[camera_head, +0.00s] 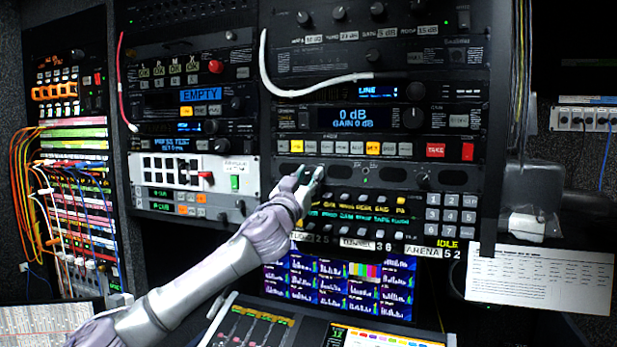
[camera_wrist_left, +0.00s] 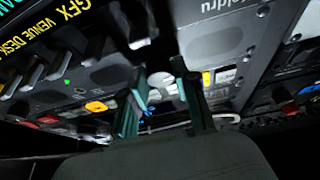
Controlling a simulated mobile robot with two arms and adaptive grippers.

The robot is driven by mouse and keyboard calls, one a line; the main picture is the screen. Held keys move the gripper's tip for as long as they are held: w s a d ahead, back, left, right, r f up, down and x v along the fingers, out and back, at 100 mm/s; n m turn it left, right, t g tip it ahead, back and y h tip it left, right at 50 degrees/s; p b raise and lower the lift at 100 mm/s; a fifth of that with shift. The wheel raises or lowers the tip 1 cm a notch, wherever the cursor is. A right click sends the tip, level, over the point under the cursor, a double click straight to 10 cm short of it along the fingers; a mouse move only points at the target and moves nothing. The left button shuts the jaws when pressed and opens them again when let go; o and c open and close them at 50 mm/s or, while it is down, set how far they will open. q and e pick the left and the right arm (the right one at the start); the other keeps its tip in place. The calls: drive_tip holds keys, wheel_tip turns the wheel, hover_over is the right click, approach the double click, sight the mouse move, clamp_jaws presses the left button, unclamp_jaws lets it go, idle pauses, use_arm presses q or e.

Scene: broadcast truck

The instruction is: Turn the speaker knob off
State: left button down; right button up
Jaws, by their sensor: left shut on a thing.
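The dark speaker panel (camera_head: 388,179) is a rack strip with oval grilles, below a row of lit buttons. My left gripper (camera_head: 307,180) is at the left part of this panel, its fingertips against the front and covering what is there. In the left wrist view the two dark fingers (camera_wrist_left: 162,90) stand either side of a pale round knob (camera_wrist_left: 160,82), and the gripper is shut on it. The knob's marking and exact turn cannot be read. My right gripper is not in view.
A button row with a red TAKE key (camera_head: 435,150) sits just above. A keypad unit (camera_head: 450,208) and lit label keys sit just below. A white cable (camera_head: 320,84) loops across the upper units. Monitors (camera_head: 340,287) and a sloped console (camera_head: 270,325) lie lower down.

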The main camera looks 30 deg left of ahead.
use_arm(q)
drive_tip(key=shift+f+n+b, duration=0.25)
drive_tip(key=shift+n+b, duration=0.15)
drive_tip(key=shift+b, duration=0.3)
drive_tip(key=shift+w+d+r+n+g+y+b, duration=0.1)
drive_tip(key=shift+n+g+y+b, duration=0.25)
drive_tip(key=shift+n+y+b, duration=0.85)
drive_tip(key=shift+s+d+n+g+y+b, duration=0.1)
drive_tip(key=shift+n+g+y+b, duration=0.35)
drive_tip(key=shift+n+b, duration=1.5)
drive_tip(key=shift+w+d+r+n+g+y+b, duration=0.1)
drive_tip(key=shift+n+g+y+b, duration=0.2)
drive_tip(key=shift+n+y+b, duration=1.15)
drive_tip(key=shift+n+h, duration=0.4)
drive_tip(key=shift+n, duration=0.2)
drive_tip(key=c, duration=0.9)
unclamp_jaws()
drive_tip(key=shift+a, duration=0.1)
drive_tip(key=shift+o, duration=0.2)
drive_tip(key=v, duration=1.2)
